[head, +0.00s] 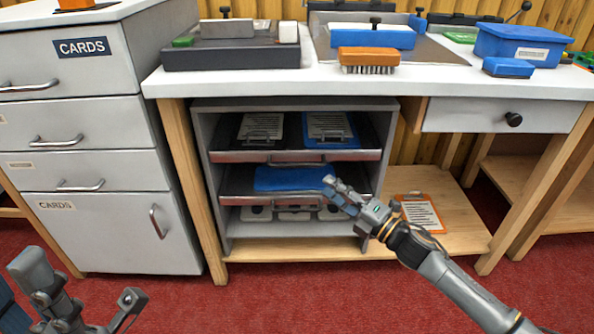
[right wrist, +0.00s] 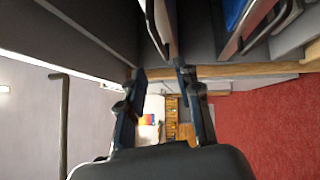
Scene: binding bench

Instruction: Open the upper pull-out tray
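The upper pull-out tray (head: 232,156) is in a grey open cabinet (head: 203,150) under the bench. It has a metal front edge and holds two boards with white sheets, one dark and one blue. A loop handle (right wrist: 153,22) on a tray front shows in the right wrist view, past my fingertips. My right gripper (head: 335,190) is open and empty, in front of the cabinet, lower than the upper tray front in the head view. Its spread fingers show in the right wrist view (right wrist: 160,72), apart from the handle. My left gripper (head: 82,285) is open and empty at the lower left.
A lower tray (head: 232,198) with a blue item (head: 290,178) is just below. A grey drawer cabinet (head: 95,130) stands at left. An orange clipboard (head: 420,213) lies on the wooden shelf at right. Brushes and boxes stand on the white bench top (head: 440,80).

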